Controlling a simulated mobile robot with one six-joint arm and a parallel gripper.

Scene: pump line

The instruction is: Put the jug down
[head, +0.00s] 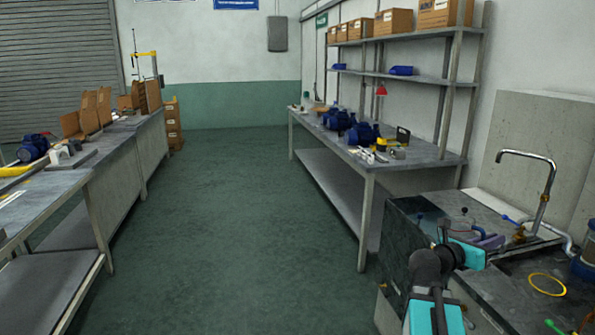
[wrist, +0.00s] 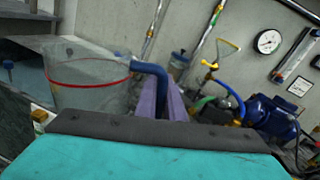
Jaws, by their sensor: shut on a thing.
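The clear jug (wrist: 88,85), with a red band round it and a blue handle (wrist: 152,70), is at the left of the wrist view. The purple fingers of my gripper (wrist: 162,98) are shut on the handle. The jug looks about upright. Its base is hidden behind my gripper's body, so I cannot tell whether it touches a surface. In the head view my gripper (head: 488,242) is over the sink bench at the lower right, and the jug is hard to make out there, partly behind my arm.
The sink bench (head: 487,202) has a curved tap (head: 543,185) and a yellow ring (head: 547,285). The wrist view shows a blue pump (wrist: 272,115), hoses and a gauge (wrist: 268,41) to the right. A workbench (head: 345,150) with blue pumps stands behind. The central floor is clear.

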